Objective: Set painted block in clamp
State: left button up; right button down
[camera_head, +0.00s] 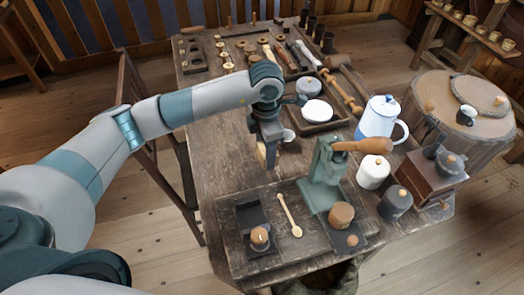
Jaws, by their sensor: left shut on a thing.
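My left gripper (268,160) points down over the middle of the workbench, shut on a small tan piece that I take for the painted block (261,155). Most of this block is hidden by the fingers, and its paint cannot be made out. A green upright device with a wooden handle (322,178), which looks like the clamp, stands on the board to the right and nearer to me. The block is apart from it. My right gripper is not in view.
A wooden spoon (290,215) and a dark tray with a small knob (260,237) lie on the front board. A white-blue pot (379,117), a white canister (373,172) and a grinder (432,175) stand at right. Turned tools crowd the back. Bare bench lies left of the gripper.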

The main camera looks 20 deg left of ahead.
aim_at(262, 153)
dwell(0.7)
pick_arm(q)
jog(key=shift+s+r+m, duration=0.25)
jog(key=shift+r+m, duration=0.2)
jog(key=shift+m, duration=0.45)
jog(key=r+m, duration=0.1)
jog(key=m, duration=0.1)
jog(key=s+m, duration=0.1)
jog(key=shift+a+r+m, duration=0.2)
jog(key=shift+r+m, duration=0.2)
jog(key=s+a+r+m, duration=0.2)
jog(key=s+r+m, duration=0.5)
jog(key=m, duration=1.3)
jog(key=shift+s+a+r, duration=0.15)
jog(key=shift+s+a, duration=0.15)
jog(key=shift+s, duration=0.65)
